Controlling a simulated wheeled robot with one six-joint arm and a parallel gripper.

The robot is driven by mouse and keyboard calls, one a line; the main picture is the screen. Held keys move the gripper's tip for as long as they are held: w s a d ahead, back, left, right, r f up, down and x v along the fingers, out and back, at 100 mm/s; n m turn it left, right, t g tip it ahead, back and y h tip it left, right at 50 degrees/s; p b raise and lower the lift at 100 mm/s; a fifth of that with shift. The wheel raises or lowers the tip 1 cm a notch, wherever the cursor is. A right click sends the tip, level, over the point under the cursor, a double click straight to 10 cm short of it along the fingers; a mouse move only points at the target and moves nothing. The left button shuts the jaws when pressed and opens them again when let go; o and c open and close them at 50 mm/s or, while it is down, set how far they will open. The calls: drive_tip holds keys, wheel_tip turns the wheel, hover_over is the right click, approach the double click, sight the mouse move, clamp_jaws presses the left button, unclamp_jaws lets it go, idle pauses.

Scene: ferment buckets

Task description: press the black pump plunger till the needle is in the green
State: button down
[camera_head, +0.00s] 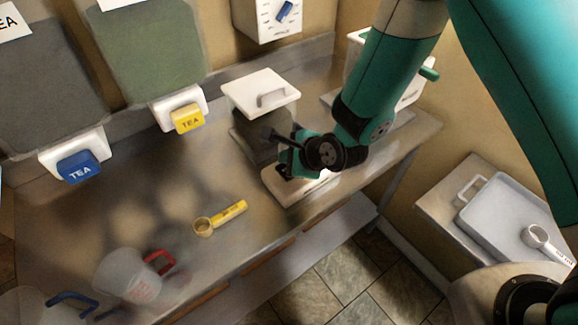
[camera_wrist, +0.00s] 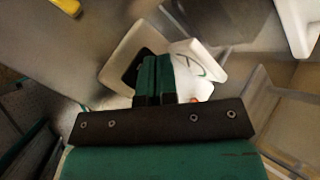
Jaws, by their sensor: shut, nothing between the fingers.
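A white pump base (camera_head: 290,190) stands on the metal counter under my gripper (camera_head: 284,170), which hides most of the pump in the head view. In the wrist view my gripper (camera_wrist: 156,62) is shut and empty, its green fingertips over the pump. A black part (camera_wrist: 132,72), apparently the plunger, shows just left of the fingers on the white base (camera_wrist: 132,45). Contact cannot be told. Right of the fingers is a white gauge face (camera_wrist: 198,62) with a green arc and an orange-red spot. The needle's position cannot be read.
A grey container with a white lid (camera_head: 262,90) stands close behind the gripper. A yellow scoop (camera_head: 222,218) and a jug with a red handle (camera_head: 130,275) are at the front left. Tea dispensers with a yellow tap (camera_head: 188,119) and a blue tap (camera_head: 79,167) line the back.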

drive_tip(key=shift+f+b, duration=0.35)
drive_tip(key=shift+f, duration=0.1)
drive_tip(key=shift+f+b, duration=1.25)
drive_tip(key=shift+f, duration=0.35)
idle(1.4)
drive_tip(key=shift+r, duration=0.15)
drive_tip(key=shift+r+p, duration=1.6)
drive_tip(key=shift+r, duration=0.3)
drive_tip(key=shift+r, duration=0.15)
drive_tip(key=shift+r+p, duration=1.95)
drive_tip(key=shift+r, duration=0.4)
